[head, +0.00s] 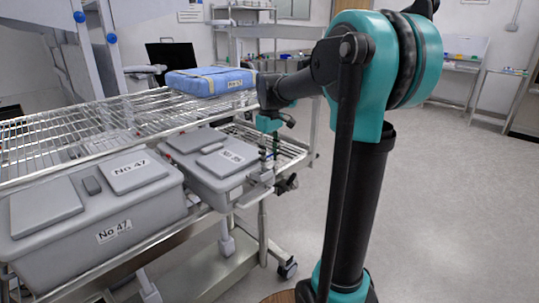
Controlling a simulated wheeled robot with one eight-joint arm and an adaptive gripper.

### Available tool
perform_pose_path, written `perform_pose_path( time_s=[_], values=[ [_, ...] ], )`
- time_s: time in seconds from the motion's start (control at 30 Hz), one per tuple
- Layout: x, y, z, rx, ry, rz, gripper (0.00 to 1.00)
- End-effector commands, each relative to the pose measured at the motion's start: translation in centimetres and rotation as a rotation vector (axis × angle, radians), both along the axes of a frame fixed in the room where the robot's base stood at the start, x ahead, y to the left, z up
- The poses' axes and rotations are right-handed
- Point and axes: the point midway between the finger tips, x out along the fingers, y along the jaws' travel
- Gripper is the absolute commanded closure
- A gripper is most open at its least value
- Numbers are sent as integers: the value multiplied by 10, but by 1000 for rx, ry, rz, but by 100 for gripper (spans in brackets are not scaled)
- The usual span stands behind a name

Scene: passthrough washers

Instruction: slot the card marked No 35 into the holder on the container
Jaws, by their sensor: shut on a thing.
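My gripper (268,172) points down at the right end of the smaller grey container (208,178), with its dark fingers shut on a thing. A pale flat piece (260,192) shows at the fingertips; it looks like the card, but no mark on it can be read. The smaller container has a label (230,157) on its lid, too small to read surely.
Both containers stand on a wire-shelf cart (170,268). A blue wrapped pack (210,80) with a label lies on the upper wire shelf (110,122). My arm fills the right middle. The floor (450,210) on the right is clear.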

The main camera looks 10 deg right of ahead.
Motion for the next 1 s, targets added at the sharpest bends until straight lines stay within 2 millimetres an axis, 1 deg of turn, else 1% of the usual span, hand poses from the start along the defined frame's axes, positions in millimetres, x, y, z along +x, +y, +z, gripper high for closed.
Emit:
perform_pose_path(
  time_s=[0.2,0.97,1.0],
  values=[
    [0,0,-4,0,0,0,72],
    [0,0,-7,0,0,0,72],
    [0,0,-7,0,0,0,59]
  ],
)
